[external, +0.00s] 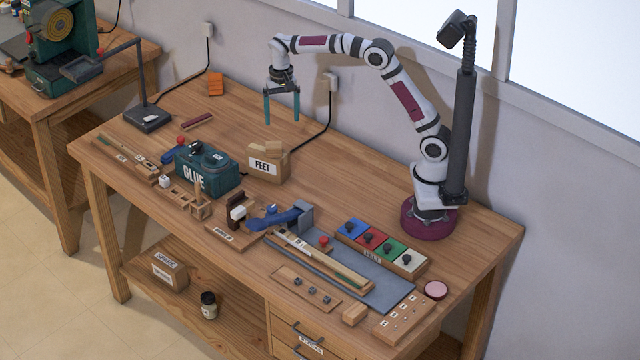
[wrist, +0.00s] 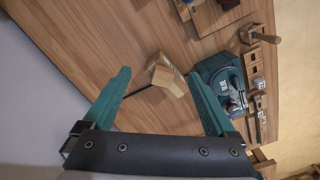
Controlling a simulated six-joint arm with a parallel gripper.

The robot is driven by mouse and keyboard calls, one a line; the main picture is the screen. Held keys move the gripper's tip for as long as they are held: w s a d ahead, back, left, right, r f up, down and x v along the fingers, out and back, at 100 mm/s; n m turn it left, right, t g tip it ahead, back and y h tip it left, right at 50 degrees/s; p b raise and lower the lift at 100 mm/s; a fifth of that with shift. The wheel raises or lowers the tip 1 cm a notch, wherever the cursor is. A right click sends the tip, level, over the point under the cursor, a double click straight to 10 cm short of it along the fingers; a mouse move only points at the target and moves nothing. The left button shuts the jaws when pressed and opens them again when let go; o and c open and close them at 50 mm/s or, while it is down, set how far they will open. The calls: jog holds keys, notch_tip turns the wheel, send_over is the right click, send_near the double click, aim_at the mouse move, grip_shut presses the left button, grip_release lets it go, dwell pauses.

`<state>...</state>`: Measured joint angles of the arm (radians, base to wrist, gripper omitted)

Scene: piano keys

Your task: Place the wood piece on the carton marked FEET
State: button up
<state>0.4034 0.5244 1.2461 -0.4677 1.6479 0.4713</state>
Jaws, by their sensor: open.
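The carton marked FEET (external: 265,168) stands on the workbench, with its label facing the front; its flaps stand partly open. It also shows between my fingers in the wrist view (wrist: 167,79). My gripper (external: 282,121) is open and empty, pointing down, above and behind the carton. A small plain wood block (external: 355,314) lies near the bench's front right edge. Other wooden pieces lie about the bench, and I cannot tell which one the task names.
A green GLUE box (external: 208,175) stands left of the carton. A blue-handled tool (external: 285,216), a grey mat (external: 397,293) and a tray of coloured compartments (external: 380,247) lie to the right. A black lamp (external: 147,117) stands at left. The bench behind the carton is mostly clear.

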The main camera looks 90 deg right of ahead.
jog(key=s+a+r+n+y, duration=0.1)
jog(key=s+a+n, duration=0.6)
jog(key=s+a, duration=1.15)
jog(key=s+a+f+n, duration=0.2)
jog(key=s+f+n, duration=0.1)
jog(key=s, duration=0.7)
jog(key=shift+s+a+f, duration=0.15)
jog(key=shift+s+f, duration=0.25)
jog(key=shift+f, duration=0.35)
